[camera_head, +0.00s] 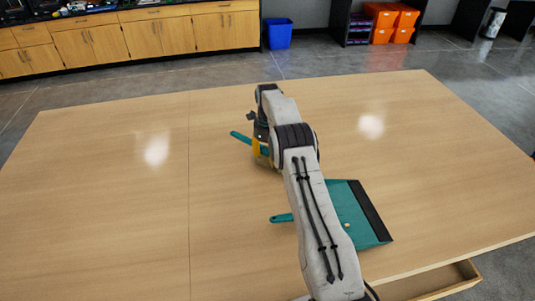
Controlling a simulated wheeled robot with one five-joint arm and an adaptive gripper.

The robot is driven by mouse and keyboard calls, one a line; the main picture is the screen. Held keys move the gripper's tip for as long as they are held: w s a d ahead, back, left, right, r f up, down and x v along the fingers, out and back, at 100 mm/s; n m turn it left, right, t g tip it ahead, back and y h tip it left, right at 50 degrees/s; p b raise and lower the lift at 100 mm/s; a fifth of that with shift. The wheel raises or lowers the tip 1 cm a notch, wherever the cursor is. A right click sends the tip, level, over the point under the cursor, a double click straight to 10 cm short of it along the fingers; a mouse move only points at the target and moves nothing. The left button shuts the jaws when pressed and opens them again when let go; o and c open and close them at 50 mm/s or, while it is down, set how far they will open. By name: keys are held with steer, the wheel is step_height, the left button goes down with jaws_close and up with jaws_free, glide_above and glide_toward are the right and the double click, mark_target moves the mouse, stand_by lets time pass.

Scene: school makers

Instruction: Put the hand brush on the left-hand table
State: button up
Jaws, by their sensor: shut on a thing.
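The hand brush (241,137) shows as a teal handle sticking out to the left of my gripper (261,143). My gripper is shut on the brush. The brush's other end is partly hidden behind the gripper and arm; a yellowish part shows just below it. The brush is over the right-hand table (450,150), near the seam; I cannot tell how high above the top it is. The left-hand table (90,190) lies left of the seam, and its top is bare.
A teal dustpan (352,190) lies on the right-hand table, partly covered by my arm, its handle pointing left. An open drawer (440,283) juts out at the front right. Cabinets (150,38), a blue bin (279,35) and orange boxes (392,20) stand behind.

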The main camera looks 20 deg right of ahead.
steer(key=shift+f, duration=0.25)
